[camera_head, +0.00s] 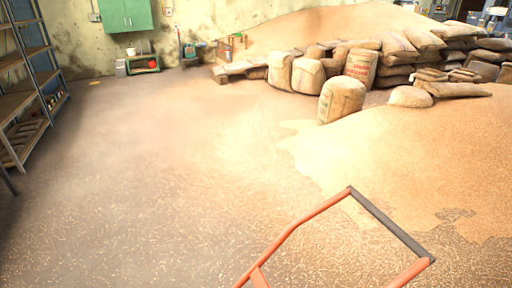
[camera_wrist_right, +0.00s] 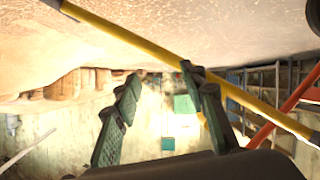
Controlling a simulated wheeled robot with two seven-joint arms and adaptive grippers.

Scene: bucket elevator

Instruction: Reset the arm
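My right gripper (camera_wrist_right: 160,76) shows in the right wrist view. Its two dark green fingers are spread apart, with nothing between the tips. A yellow pole (camera_wrist_right: 115,33) runs diagonally across that view, and the right-hand finger overlaps it. I cannot tell whether they touch. Neither gripper shows in the head view, and my left gripper is in no view.
An orange-red tube handle with a dark grip (camera_head: 391,223) stands at the lower right. A grain heap (camera_head: 420,150) and stacked sacks (camera_head: 397,45) fill the right. Metal shelves (camera_head: 22,100) stand at left. The middle floor (camera_head: 165,165) is clear.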

